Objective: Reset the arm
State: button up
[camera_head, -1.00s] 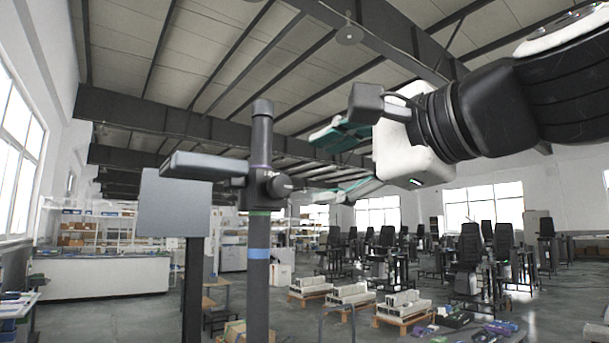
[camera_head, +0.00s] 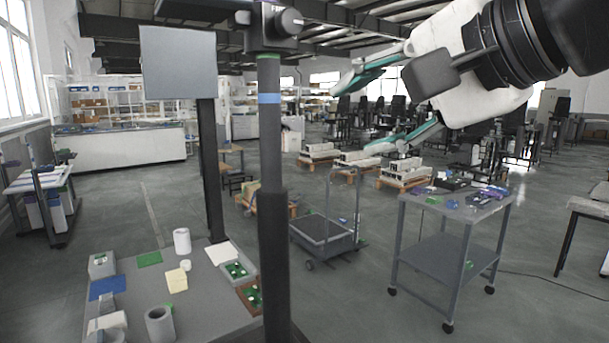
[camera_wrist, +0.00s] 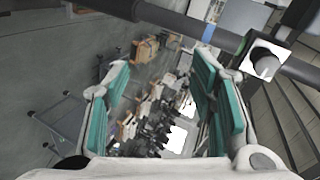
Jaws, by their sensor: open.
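My gripper (camera_head: 375,112) is raised at the upper right of the head view, pointing left with its teal-lined fingers spread apart and nothing between them. In the wrist view my gripper (camera_wrist: 160,100) also shows open and empty, with a view past the fingers onto the floor and distant furniture. A dark lift column (camera_head: 270,150) with a green and a blue band stands to the left of the fingers in the head view. It crosses the top of the wrist view, with its round knob (camera_wrist: 265,62) near the right finger.
A grey workbench (camera_head: 205,290) with cups and small parts stands at the lower left. A flat grey panel (camera_head: 180,64) is on a dark post behind the column. A wheeled cart (camera_head: 440,255) and a low trolley (camera_head: 325,232) stand right of the column. Open floor lies between them.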

jog(key=s+d+f+n+g+h, duration=0.2)
jog(key=s+d+f+n, duration=0.1)
jog(key=f, duration=0.6)
jog(key=s+d+f+n+g+h, duration=0.2)
jog(key=s+d+f, duration=0.3)
jog(key=f, duration=0.3)
jog(key=s+d+f+n+g+h, duration=0.2)
jog(key=s+d+f+n+h, duration=0.1)
jog(key=f, duration=0.6)
jog(key=shift+s+d+f+n+g, duration=0.3)
jog(key=shift+s+d+n+g, duration=0.1)
jog(key=shift+s+d+n, duration=0.1)
